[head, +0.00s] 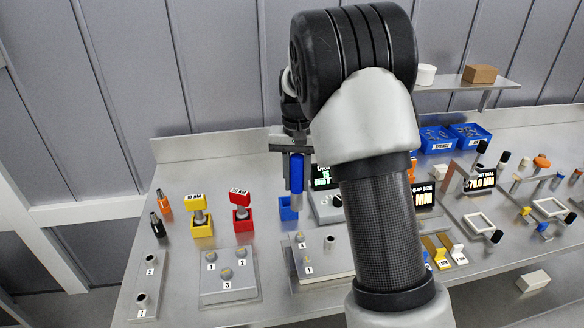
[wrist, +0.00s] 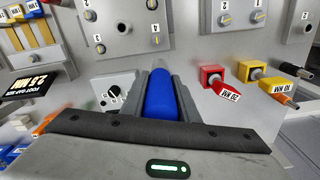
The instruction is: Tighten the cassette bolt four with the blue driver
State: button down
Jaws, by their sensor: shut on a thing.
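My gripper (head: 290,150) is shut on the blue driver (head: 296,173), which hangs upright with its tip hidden. In the wrist view the driver's blue handle (wrist: 160,95) lies between both jaws. The blue holder (head: 287,210) is below and beside the driver in the head view. The plate with a bolt labelled 4 (head: 300,241) stands in front of the holder, partly behind my arm. In the wrist view this plate (wrist: 122,12) is at the top, with bolt four (wrist: 154,28) and bolts labelled 2 and 3 beside it. The driver is apart from bolt four.
Yellow (head: 201,222) and red (head: 242,217) holders with drivers stand to the left. Plates with three bolts (head: 228,288) and two posts (head: 146,285) sit in front. A display box (head: 325,205) is behind. Frames, knobs and blue bins (head: 437,138) fill the right.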

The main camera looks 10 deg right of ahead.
jog(key=s, duration=0.4)
jog(key=shift+s+r, duration=0.2)
jog(key=shift+s, duration=0.15)
jog(key=shift+f+b, duration=1.55)
jog(key=shift+f, duration=1.25)
jog(key=shift+f+b, duration=0.45)
jog(key=shift+f, duration=0.45)
dwell(0.4)
jog(key=shift+r+p, duration=1.8)
jog(key=shift+r, duration=0.7)
